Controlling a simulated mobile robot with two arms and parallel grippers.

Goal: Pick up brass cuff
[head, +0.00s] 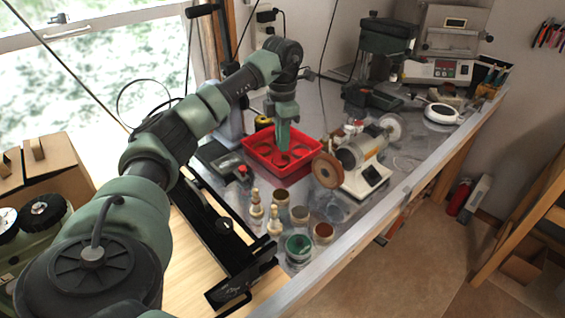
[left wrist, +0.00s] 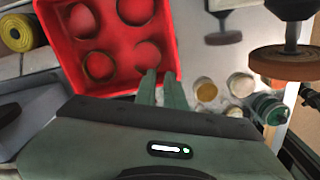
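A red tray (head: 300,172) stands on the metal bench and holds several round shapes. In the left wrist view the tray (left wrist: 112,78) fills the upper left, with dark reddish circles in its floor. I cannot tell whether any of these is the brass cuff, and nothing else is clearly a brass cuff. My left gripper (head: 282,150) points down over the tray. In the left wrist view its two green fingers (left wrist: 162,74) overlap the tray's lower right corner, a narrow gap between them, with nothing seen in it. My right gripper is out of view.
A bench grinder (head: 362,158) with a brown wheel stands right of the tray. Small jars (head: 298,248) and pale pegs (head: 274,220) stand in front. A dark box with a red button (head: 225,162) is to the left. A yellow roll (left wrist: 16,33) lies beyond the tray.

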